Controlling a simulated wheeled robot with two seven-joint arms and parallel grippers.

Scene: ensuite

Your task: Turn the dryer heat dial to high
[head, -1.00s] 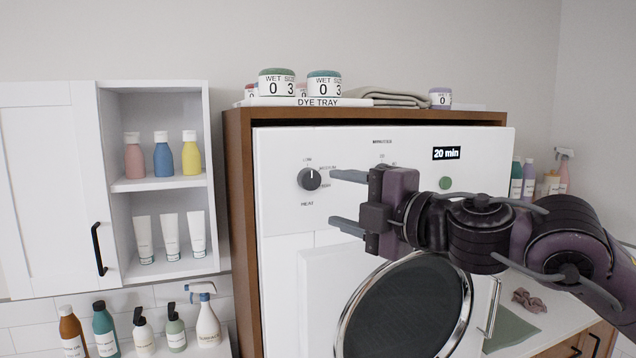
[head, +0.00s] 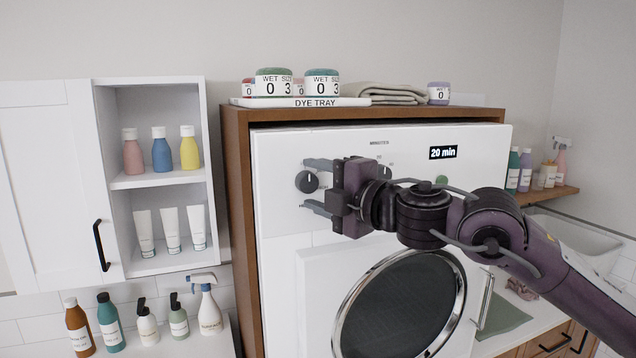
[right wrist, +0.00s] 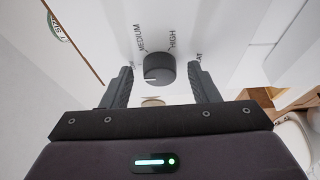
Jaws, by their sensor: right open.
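The heat dial (head: 306,182) is a dark round knob on the upper left of the white dryer front (head: 284,226). In the right wrist view, the dial (right wrist: 159,68) lies between the two spread fingertips (right wrist: 161,72), with a gap on each side. MEDIUM and HIGH are readable beside it. My left gripper is out of view.
The display (head: 443,152) reads 20 min, with a green button (head: 441,180) below it. A round dryer door (head: 400,305) sits under my arm. The dye tray (head: 300,102) with jars is on the wooden top. An open shelf cabinet (head: 150,182) stands left.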

